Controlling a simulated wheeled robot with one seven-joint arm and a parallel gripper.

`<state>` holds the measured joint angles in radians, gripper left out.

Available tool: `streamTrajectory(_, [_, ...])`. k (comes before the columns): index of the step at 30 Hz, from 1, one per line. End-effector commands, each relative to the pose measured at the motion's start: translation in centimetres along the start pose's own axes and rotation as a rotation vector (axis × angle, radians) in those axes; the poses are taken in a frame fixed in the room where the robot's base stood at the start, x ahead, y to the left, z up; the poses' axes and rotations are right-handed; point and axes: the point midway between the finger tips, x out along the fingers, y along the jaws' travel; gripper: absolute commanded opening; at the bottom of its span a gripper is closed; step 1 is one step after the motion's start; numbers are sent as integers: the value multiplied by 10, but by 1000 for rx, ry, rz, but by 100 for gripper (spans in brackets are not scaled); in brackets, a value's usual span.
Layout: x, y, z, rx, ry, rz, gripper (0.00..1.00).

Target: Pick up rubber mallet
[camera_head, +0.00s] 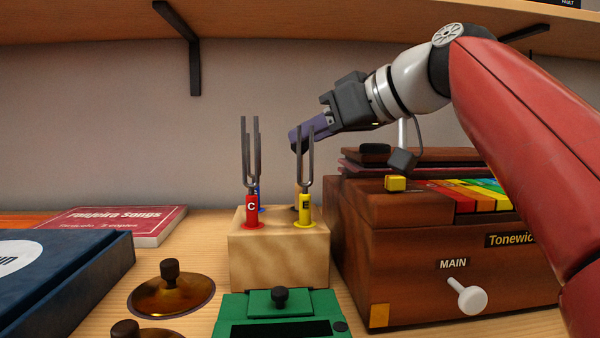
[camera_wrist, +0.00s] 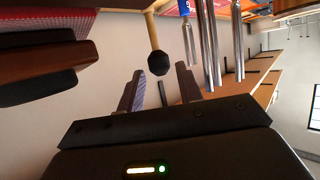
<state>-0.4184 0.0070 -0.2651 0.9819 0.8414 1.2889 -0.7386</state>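The rubber mallet shows in the wrist view, with a black head (camera_wrist: 158,63) and a pale wooden handle (camera_wrist: 152,30). The handle runs toward the top edge of the wrist view. The head lies ahead of and roughly between the finger tips, and I see no grip on it. My gripper (camera_wrist: 158,82) is open, its two purple-grey fingers apart. In the head view my gripper (camera_head: 297,137) is behind the upper part of the yellow tuning fork (camera_head: 304,190), above the wooden block (camera_head: 278,262). The mallet is mostly hidden there by the fork and gripper.
A red tuning fork (camera_head: 251,195) stands in the block beside the yellow one. A brown instrument case (camera_head: 400,265) with coloured keys stands close on the right. A green device (camera_head: 280,312) and brass cymbals (camera_head: 170,297) lie in front. A shelf (camera_head: 300,22) hangs above.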

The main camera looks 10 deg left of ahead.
Motion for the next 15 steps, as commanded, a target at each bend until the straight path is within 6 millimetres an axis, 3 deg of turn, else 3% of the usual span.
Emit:
streamTrajectory(3, [16,-1,1,0,0,-2,35])
streamTrajectory(10, [18,0,0,1,1,0,35])
streamTrajectory(15, [18,0,0,1,1,0,14])
